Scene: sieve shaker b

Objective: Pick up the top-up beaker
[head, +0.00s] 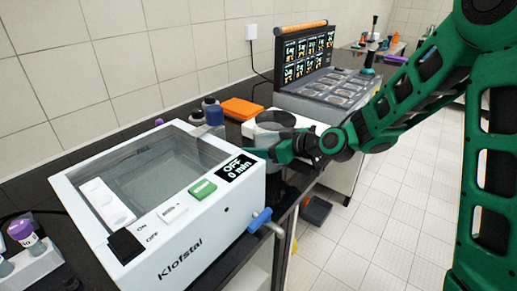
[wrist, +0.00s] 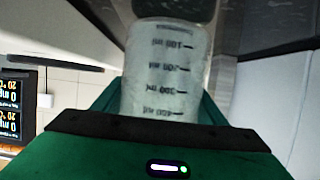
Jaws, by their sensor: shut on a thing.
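The beaker (wrist: 165,70) is a clear, cloudy-looking vessel with dark millilitre marks, filling the middle of the wrist view. My gripper (wrist: 162,105) is shut on it, with green finger parts on both sides of its wall. In the head view my gripper (head: 270,154) is just right of the white Klofstal bath, beside its OFF display.
The Klofstal bath (head: 190,225) with a clear lid fills the front left, close to my gripper. Dark-capped bottles (head: 212,112) and an orange box (head: 242,108) stand behind it. A panel device (head: 328,88) is farther back. The tiled floor (head: 375,210) at right is mostly open.

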